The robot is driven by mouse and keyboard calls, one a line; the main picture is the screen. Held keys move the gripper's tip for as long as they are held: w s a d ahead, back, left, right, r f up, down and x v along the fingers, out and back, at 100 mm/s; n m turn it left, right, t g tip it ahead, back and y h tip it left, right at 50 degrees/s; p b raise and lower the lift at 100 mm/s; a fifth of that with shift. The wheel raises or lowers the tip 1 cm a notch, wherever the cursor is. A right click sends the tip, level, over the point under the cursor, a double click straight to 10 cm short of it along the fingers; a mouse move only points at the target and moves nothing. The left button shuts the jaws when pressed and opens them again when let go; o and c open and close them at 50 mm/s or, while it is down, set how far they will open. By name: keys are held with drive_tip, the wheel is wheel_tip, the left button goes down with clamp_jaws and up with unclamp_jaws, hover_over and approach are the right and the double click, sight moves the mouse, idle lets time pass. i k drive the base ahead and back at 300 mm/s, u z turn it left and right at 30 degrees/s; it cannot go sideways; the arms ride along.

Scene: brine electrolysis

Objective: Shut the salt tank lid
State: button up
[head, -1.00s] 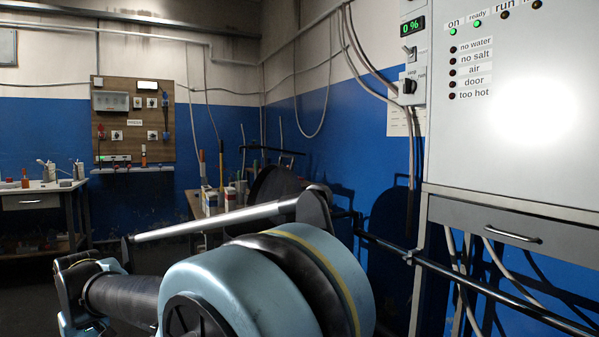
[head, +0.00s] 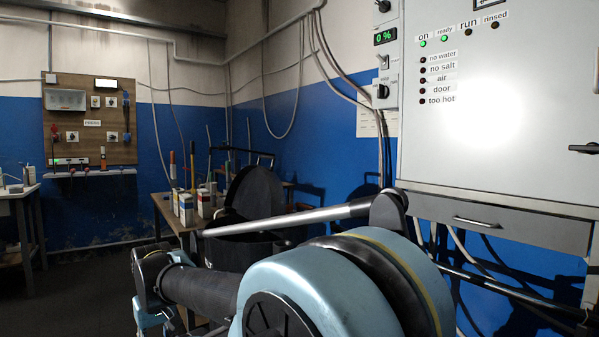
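The salt tank lid (head: 254,190) looks like a black round disc standing raised and tilted up behind my arm. Below it is the dark salt tank (head: 243,253), largely covered by my arm, so only part of its rim and side shows. The lid stands open. My arm with its light blue joints crosses the foreground, between the camera and the tank. The fingers of my gripper do not show clearly; the far end of the arm points to the lower left, in front of the tank.
A wooden table (head: 163,205) with several bottles and boxes (head: 185,208) stands left of the tank. A grey control cabinet (head: 500,120) with a drawer (head: 480,221) is at the right, with hanging cables below. Open dark floor (head: 90,290) lies at the left.

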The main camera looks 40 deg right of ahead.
sight(256, 191)
drive_tip(key=z, duration=1.25)
drive_tip(key=i, duration=0.5)
drive_tip(key=u, duration=0.05)
